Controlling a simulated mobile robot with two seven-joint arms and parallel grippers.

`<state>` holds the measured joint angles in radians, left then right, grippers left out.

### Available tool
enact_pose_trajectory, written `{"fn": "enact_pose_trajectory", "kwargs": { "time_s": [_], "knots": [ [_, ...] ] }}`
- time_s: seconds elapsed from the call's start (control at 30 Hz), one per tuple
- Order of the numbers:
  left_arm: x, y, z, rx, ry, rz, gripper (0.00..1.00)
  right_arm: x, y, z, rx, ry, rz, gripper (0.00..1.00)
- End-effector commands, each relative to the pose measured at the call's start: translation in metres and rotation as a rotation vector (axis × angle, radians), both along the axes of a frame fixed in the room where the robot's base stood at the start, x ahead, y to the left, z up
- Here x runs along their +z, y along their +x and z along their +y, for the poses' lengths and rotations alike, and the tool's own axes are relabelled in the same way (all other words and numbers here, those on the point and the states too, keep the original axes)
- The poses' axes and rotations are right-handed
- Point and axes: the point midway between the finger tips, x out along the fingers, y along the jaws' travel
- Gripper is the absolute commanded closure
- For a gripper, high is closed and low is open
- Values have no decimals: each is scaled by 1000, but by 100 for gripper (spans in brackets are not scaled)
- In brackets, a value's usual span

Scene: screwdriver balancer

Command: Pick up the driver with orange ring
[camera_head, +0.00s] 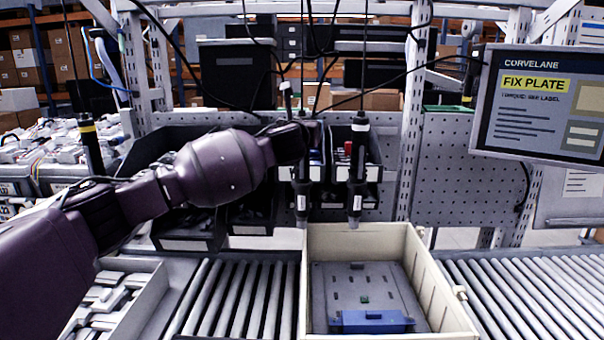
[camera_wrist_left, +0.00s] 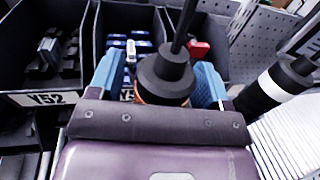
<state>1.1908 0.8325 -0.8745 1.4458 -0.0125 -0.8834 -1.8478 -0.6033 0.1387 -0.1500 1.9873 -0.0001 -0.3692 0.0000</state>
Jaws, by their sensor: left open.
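A dark driver (camera_wrist_left: 165,75) hangs between the two blue fingers of my left gripper (camera_wrist_left: 160,88) in the left wrist view. A thin orange-brown edge shows low on it, partly hidden by my gripper body. The fingers are open, one on each side of it; I cannot tell whether either touches it. In the head view my left gripper (camera_head: 298,148) is at this hanging driver, whose lower part (camera_head: 301,200) shows below my wrist. A second driver with a white ring (camera_head: 357,165) hangs just to the right; it also shows in the left wrist view (camera_wrist_left: 275,85).
Another driver with a yellow ring (camera_head: 90,145) hangs at the left. A cream crate (camera_head: 440,290) with a grey plate and blue block stands on the roller conveyor (camera_head: 235,295) below. Dark parts bins (camera_wrist_left: 120,20) lie behind the drivers. A monitor (camera_head: 535,105) is at the right.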

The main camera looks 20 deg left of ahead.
Motion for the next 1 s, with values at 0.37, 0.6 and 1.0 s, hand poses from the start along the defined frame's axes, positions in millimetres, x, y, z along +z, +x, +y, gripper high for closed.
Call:
{"fn": "enact_pose_trajectory", "kwargs": {
  "time_s": [0.37, 0.6, 1.0],
  "knots": [
    [0, 2, 0, 0, 1, -1, 42, 5, 6, 0, 6, -4, -16, 0],
    [0, 2, 0, 0, 1, 0, 79, 4, 4, -1, 6, -4, -11, 0],
    [3, 2, 0, 0, 0, -3, 100, 0, -3, -2, 1, -4, 4, 0]
  ]
}}
